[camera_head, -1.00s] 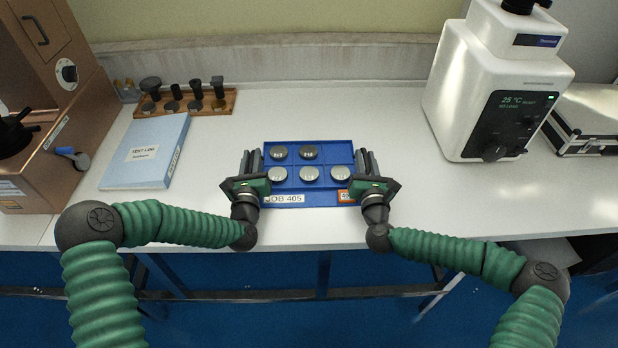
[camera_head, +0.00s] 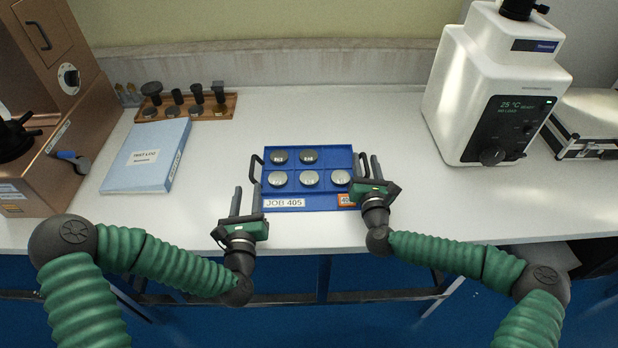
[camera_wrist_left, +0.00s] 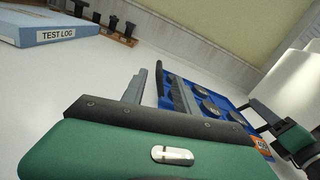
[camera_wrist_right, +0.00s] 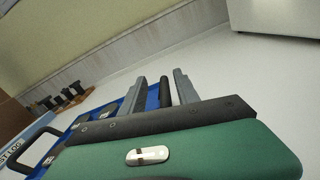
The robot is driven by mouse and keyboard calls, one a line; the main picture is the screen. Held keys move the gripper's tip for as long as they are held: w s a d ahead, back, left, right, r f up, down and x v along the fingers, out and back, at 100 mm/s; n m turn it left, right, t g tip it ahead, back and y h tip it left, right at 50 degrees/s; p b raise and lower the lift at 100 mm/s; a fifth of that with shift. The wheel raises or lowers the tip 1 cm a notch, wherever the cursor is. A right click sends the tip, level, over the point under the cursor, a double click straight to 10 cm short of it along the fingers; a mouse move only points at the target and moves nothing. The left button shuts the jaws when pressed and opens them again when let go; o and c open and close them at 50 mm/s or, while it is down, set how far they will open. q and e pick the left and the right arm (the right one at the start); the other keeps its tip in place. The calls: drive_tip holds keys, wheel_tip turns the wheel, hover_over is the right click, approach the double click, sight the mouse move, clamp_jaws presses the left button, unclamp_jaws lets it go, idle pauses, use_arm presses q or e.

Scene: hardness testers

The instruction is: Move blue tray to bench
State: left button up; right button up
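The blue tray (camera_head: 322,193), labelled JOB 405, lies flat on the white bench (camera_head: 309,232). It holds several round metal discs in its compartments and has a dark handle on each side. My left gripper (camera_head: 246,201) is open and empty, in front and to the left of the tray's left handle (camera_head: 256,170). In the left wrist view, that handle shows beyond the parted fingers. My right gripper (camera_head: 370,167) is at the tray's right side. In the right wrist view, its parted fingers stand either side of the right handle (camera_wrist_right: 165,92), with gaps showing.
A blue test log binder (camera_head: 147,156) lies left of the tray. A wooden rack (camera_head: 188,106) of dark tools stands behind it. A copper-coloured machine (camera_head: 48,100) is at the far left. A white tester (camera_head: 490,90) and a case (camera_head: 590,130) are at the right.

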use_arm(q)
drive_tip(key=shift+s, duration=0.3)
use_arm(e)
drive_tip(key=shift+s, duration=0.1)
drive_tip(key=s, duration=1.1)
drive_tip(key=shift+s+d, duration=0.25)
drive_tip(key=shift+s, duration=0.15)
use_arm(q)
drive_tip(key=shift+f, duration=0.1)
use_arm(e)
drive_tip(key=shift+f, duration=0.15)
